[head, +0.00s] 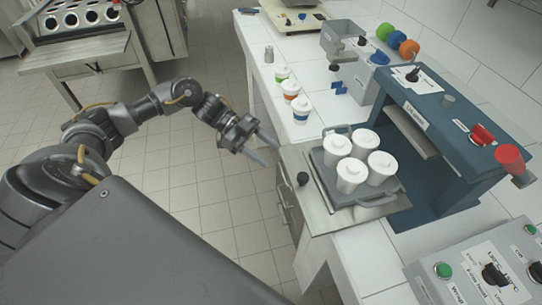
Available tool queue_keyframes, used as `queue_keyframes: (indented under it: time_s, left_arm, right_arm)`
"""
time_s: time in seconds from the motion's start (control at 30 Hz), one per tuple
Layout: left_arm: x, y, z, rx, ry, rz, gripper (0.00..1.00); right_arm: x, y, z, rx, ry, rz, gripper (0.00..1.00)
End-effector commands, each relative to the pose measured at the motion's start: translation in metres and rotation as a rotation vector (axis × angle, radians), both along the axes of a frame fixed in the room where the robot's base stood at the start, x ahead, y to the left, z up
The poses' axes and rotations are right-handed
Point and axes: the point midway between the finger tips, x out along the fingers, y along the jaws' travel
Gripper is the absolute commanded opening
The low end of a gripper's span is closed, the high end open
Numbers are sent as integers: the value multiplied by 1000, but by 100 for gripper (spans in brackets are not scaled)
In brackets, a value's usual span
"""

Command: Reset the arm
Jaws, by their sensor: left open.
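My left arm comes in from the left, and its gripper (262,150) is open and empty. It hangs over the floor just left of the counter edge, apart from everything on the counter. To its right, several white lidded cups (351,175) stand upright in a grey tray (375,201) with handles. The tray sits on a metal plate (317,216) with a black knob, in front of a blue machine (446,130). My right gripper is not in view.
A control box (480,276) with green buttons is at the front right. A metal cart (84,56) stands at the back left. The tiled floor between is clear.

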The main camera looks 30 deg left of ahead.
Motion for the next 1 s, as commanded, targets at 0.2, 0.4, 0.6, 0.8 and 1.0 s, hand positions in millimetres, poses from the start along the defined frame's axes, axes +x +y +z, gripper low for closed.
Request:
queue_keyframes:
  time_s: [0.2, 0.4, 0.6, 0.8, 1.0]
  left_arm:
    - [0, 0, 0, -1, 0, 0, 52]
    - [0, 0, 0, -1, 0, 0, 52]
    - [17, 5, -6, 45, -108, 28, 52]
    - [113, 54, -26, 149, -347, 315, 52]
    - [174, 114, -133, 291, -378, 721, 52]
  right_arm:
    - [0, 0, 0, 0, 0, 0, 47]
    - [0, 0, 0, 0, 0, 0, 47]
    - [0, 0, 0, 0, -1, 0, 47]
    - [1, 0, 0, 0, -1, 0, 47]
    - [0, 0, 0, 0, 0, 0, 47]
